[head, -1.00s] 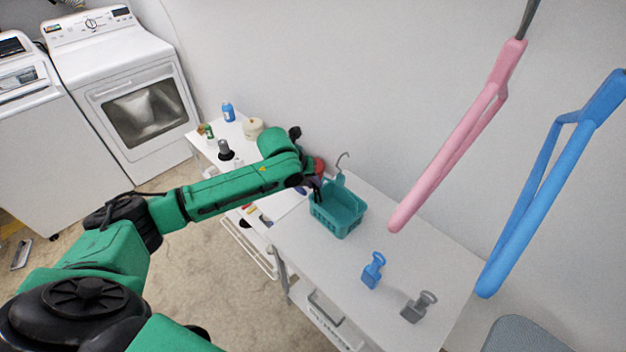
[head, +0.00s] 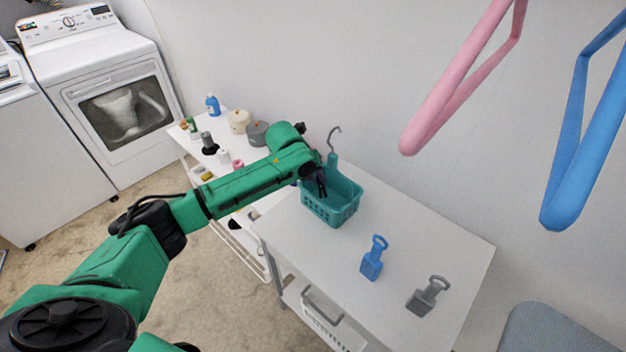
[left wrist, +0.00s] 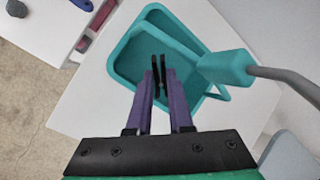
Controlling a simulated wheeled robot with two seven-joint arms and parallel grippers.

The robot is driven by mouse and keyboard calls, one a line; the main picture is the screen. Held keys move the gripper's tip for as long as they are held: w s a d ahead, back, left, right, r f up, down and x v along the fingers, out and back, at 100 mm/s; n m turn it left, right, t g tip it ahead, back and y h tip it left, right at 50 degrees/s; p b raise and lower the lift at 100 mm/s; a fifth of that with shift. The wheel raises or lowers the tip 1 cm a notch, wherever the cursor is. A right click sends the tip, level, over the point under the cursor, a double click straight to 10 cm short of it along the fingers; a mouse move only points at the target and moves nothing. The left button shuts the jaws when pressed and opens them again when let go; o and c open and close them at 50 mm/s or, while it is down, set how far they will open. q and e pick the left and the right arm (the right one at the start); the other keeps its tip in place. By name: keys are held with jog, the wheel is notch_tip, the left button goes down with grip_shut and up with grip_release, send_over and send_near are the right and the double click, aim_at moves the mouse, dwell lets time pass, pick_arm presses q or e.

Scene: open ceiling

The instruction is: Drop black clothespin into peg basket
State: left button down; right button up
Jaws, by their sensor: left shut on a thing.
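The teal peg basket (head: 341,207) stands on the white table, its grey hook sticking up at the back. It also shows in the left wrist view (left wrist: 125,62). My left gripper (head: 322,188) is over the basket's opening, pointing down. In the left wrist view its purple fingers (left wrist: 160,82) are shut on the black clothespin (left wrist: 160,72), which is seen against the basket's inside. How far the clothespin is above the basket floor is hard to tell. My right gripper does not show.
A pink hanger (head: 455,85) and a blue hanger (head: 570,150) hang at upper right. Bottles and jars crowd the shelf at left.

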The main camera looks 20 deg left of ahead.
pick_arm(q)
jog(key=shift+w+d+f, duration=0.1)
jog(key=shift+w+f, duration=0.2)
jog(key=shift+f, duration=0.25)
jog(key=c, duration=0.7)
grip_release()
jog(key=shift+c, duration=0.2)
jog(key=p+v, duration=0.6)
jog(key=p, duration=0.1)
jog(key=shift+w, duration=0.1)
jog(key=p+v, duration=0.4)
jog(key=p, duration=0.1)
